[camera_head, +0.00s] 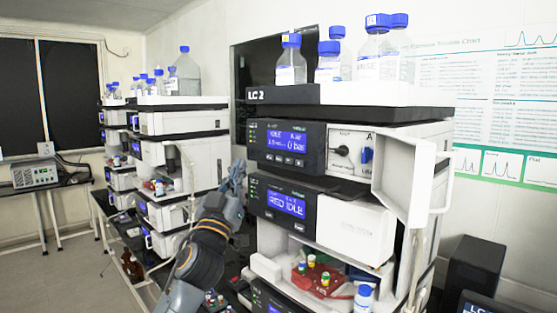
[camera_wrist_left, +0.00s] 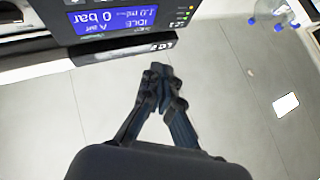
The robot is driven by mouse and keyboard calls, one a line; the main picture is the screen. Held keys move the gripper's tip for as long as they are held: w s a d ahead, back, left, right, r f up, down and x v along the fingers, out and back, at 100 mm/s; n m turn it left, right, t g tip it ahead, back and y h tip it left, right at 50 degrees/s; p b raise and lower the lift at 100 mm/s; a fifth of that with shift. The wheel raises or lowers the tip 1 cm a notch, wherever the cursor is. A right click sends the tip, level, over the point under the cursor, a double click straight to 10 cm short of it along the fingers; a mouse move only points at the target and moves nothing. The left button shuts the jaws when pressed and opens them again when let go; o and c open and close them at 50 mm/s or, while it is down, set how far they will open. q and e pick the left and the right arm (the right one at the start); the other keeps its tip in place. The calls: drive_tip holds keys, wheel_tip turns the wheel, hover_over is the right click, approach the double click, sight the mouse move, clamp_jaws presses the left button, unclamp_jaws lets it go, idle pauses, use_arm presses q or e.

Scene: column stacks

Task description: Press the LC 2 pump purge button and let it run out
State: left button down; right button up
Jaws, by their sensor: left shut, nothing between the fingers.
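The LC 2 stack stands right of centre in the head view, with its name on the dark top tray (camera_head: 315,96). Its pump module (camera_head: 312,148) has a blue display (camera_head: 288,141) reading IDLE and 0 bar, with a row of small buttons (camera_head: 282,158) below it. I cannot read which is purge. My left gripper (camera_head: 237,172) is shut and empty, just left of the pump front, apart from it. In the left wrist view the closed fingertips (camera_wrist_left: 160,72) lie below the upside-down pump display (camera_wrist_left: 108,20). My right gripper is not in view.
The white pump door (camera_head: 408,180) is swung open on the right. Blue-capped bottles (camera_head: 291,60) stand on top. A module below reads RED IDLE (camera_head: 286,204), and an open tray holds vials (camera_head: 318,275). Another stack (camera_head: 180,125) stands at left, with open floor in front.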

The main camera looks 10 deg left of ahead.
sight(280, 159)
use_arm(q)
drive_tip(key=w+d+b, duration=0.5)
drive_tip(key=w, duration=0.2)
idle(0.4)
drive_tip(key=shift+d, duration=0.1)
drive_tip(key=shift+w+b, duration=0.1)
drive_tip(key=shift+b, duration=0.2)
idle(0.9)
drive_tip(key=shift+w+d+b, duration=0.25)
drive_tip(key=shift+w+b, duration=0.05)
